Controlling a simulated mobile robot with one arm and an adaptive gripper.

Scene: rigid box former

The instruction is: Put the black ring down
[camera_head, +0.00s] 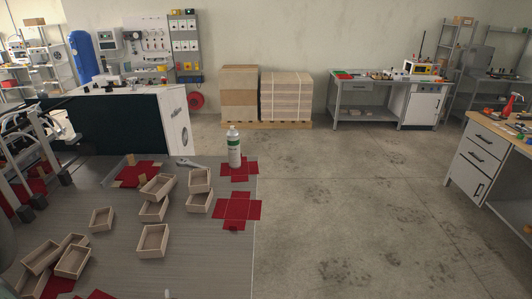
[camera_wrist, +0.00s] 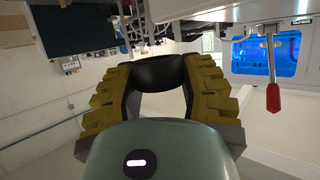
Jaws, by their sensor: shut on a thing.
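In the wrist view, the black ring (camera_wrist: 157,68) sits between the two ridged yellow fingers of my gripper (camera_wrist: 158,80). The fingers are shut on it from both sides, at their tips. No surface shows in contact with the ring. I cannot make out the ring or my gripper in the head view.
In the head view, the grey table (camera_head: 200,265) holds several open wooden boxes (camera_head: 152,240), red cross-shaped sheets (camera_head: 238,209), a white bottle (camera_head: 234,148) and a wrench (camera_head: 187,163). Machine framework (camera_head: 35,150) stands at the left. The table's front right part looks bare.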

